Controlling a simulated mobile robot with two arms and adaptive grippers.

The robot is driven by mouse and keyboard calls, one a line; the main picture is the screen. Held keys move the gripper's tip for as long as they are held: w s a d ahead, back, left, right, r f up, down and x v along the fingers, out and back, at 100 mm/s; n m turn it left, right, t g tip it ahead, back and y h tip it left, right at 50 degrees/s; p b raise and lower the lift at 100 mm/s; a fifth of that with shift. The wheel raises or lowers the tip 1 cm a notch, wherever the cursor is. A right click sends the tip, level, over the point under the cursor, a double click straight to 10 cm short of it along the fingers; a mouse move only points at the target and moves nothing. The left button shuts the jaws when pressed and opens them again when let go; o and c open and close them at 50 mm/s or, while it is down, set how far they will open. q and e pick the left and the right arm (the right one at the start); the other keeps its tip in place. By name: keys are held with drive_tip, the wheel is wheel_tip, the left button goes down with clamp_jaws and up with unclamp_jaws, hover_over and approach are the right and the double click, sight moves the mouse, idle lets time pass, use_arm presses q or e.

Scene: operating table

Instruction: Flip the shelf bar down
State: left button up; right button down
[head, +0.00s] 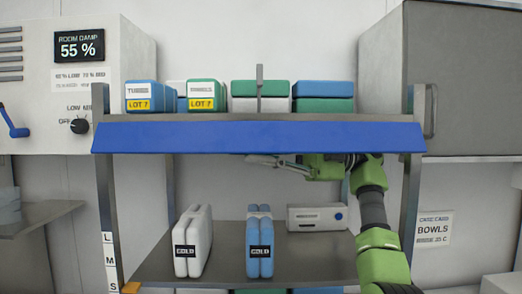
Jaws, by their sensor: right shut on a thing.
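The shelf bar (258,138) is a long blue panel along the front edge of the upper shelf. It slants outward and downward and spans from the left post to the right post. My right gripper (268,161) is just under the bar's lower edge, near its middle. Its arm reaches up from the lower right. The gripper is shut on the bar, though the bar partly hides it and the contact is not clear. My left gripper is not in view.
Blue, green and white boxes (322,89) stand on the upper shelf, with a thin grey upright (259,82) among them. A white pack (193,240), a blue pack (259,247) and a grey box (316,217) stand on the lower shelf (225,264). Grey posts (411,205) flank the shelves.

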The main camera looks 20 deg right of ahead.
drive_tip(key=c, duration=2.2)
unclamp_jaws()
drive_tip(key=shift+w+d, duration=0.1)
drive_tip(key=shift+o, duration=0.2)
